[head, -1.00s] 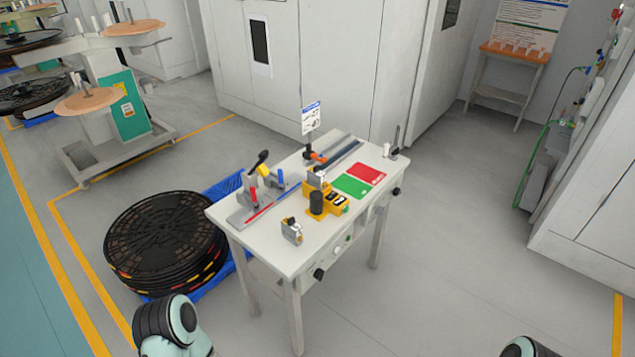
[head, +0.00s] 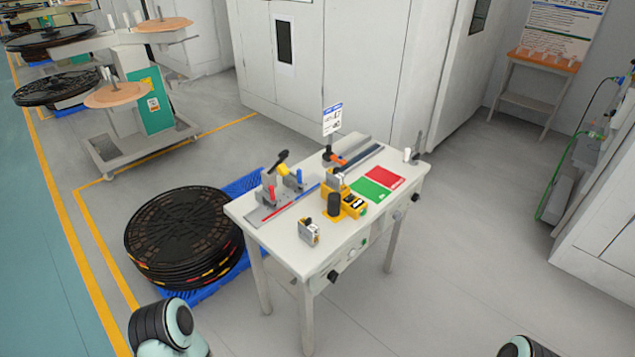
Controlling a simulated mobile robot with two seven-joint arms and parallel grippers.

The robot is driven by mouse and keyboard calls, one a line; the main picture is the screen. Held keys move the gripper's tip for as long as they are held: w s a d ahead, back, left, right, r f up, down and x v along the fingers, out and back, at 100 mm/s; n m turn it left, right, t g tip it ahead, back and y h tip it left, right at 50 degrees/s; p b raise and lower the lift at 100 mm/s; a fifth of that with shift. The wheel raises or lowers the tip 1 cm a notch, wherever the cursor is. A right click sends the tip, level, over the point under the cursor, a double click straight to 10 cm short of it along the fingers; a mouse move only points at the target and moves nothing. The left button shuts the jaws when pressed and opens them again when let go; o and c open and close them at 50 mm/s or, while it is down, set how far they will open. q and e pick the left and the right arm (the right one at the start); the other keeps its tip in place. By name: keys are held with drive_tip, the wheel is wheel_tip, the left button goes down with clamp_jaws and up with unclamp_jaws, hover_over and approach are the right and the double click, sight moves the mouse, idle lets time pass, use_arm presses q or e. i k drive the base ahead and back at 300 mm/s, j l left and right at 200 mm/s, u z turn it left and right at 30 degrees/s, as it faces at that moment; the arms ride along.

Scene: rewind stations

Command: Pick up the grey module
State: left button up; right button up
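A small grey module (head: 309,232) with a yellowish face stands upright near the front edge of the white table (head: 290,255). I take it to be the grey module, though it is small in view. It stands apart from the yellow device with the black cylinder (head: 346,205) behind it to the right. Parts of my two arms show at the bottom edge, at the left and at the right. Neither gripper is in the picture, and nothing touches the module.
A grey rail fixture (head: 284,200) with red and blue levers covers the table's left part. Green (head: 370,190) and red (head: 385,177) pads lie at the right. Black reels (head: 185,235) are stacked on a blue pallet left of the table. The floor right of the table is clear.

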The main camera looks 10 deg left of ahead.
sight(335, 180)
drive_tip(key=l+u, duration=0.15)
drive_tip(key=u, duration=0.3)
drive_tip(key=i+l+u, duration=0.1)
drive_tip(key=u, duration=0.35)
drive_tip(key=l+u, duration=0.2)
drive_tip(key=u, duration=0.25)
drive_tip(key=l+u, duration=0.35)
drive_tip(key=l, duration=0.15)
drive_tip(key=k+l+u, duration=0.15)
drive_tip(key=l+u, duration=0.15)
drive_tip(key=l, duration=0.2)
drive_tip(key=k+l+u, duration=0.1)
drive_tip(key=l, duration=0.25)
drive_tip(key=k+l+u, duration=0.1)
drive_tip(key=l, duration=0.25)
drive_tip(key=k+l+u, duration=0.1)
drive_tip(key=l, duration=0.2)
drive_tip(key=k+l, duration=0.15)
drive_tip(key=l, duration=0.2)
drive_tip(key=k+l, duration=0.1)
drive_tip(key=l, duration=0.2)
drive_tip(key=k+l, duration=0.15)
drive_tip(key=l, duration=0.2)
